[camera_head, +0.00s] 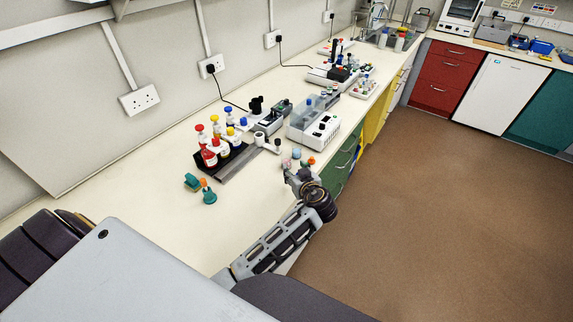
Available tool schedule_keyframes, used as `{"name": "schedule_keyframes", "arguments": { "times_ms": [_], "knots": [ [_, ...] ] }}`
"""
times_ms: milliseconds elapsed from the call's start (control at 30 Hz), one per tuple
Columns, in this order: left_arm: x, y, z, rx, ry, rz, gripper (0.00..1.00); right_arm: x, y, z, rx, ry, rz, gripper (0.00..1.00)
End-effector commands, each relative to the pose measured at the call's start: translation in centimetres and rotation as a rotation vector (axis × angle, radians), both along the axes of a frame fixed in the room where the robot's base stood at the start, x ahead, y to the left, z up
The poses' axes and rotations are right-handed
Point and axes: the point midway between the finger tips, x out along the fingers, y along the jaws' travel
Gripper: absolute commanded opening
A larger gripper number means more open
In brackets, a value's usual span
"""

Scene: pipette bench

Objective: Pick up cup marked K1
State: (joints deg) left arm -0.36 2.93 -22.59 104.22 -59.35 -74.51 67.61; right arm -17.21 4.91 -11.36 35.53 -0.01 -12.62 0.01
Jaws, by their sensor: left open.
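No mark K1 is readable at this size, so I cannot tell which thing is the cup. Several small coloured pieces stand near the bench's front edge: a pale teal one (296,153), a pink one (286,163) and an orange one (311,160).
A dark rack with red, yellow and blue-capped bottles (221,145) stands left of the gripper. Green pieces with an orange top (208,194) lie nearer. A white device (322,130) stands behind the small pieces. The bench (150,205) is clear at the near left.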

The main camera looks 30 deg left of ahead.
Motion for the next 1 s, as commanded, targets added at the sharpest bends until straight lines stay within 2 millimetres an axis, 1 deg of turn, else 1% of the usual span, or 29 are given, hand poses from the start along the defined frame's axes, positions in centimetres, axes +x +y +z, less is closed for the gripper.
{"name": "schedule_keyframes", "arguments": {
  "times_ms": [33, 233, 400, 533, 867, 1000],
  "knots": [
    [0.5, 0.5, -0.4, 0.003, -0.001, 0.000, 0.48, 0.0, 0.3, -0.4, 0.003, 0.001, -0.001, 0.40],
    [2.3, 2.2, -1.4, 0.002, -0.001, 0.001, 0.48, 0.0, 1.3, -1.1, 0.013, 0.001, -0.003, 0.40],
    [3.4, 3.3, -2.1, 0.001, 0.000, 0.001, 0.48, 0.0, 1.5, -1.6, 0.015, 0.000, -0.001, 0.40],
    [3.7, 3.6, -2.2, 0.000, 0.000, 0.001, 0.48, 0.0, 1.2, -1.6, 0.012, 0.001, 0.000, 0.40],
    [3.7, 3.6, -2.2, 0.000, 0.000, 0.001, 0.48, 0.0, 0.3, -1.6, 0.003, 0.001, 0.001, 0.40],
    [4.1, 4.0, -2.4, 0.001, 0.000, 0.001, 0.48, 0.0, 0.2, -1.7, 0.002, 0.000, 0.000, 0.40]
  ]
}}
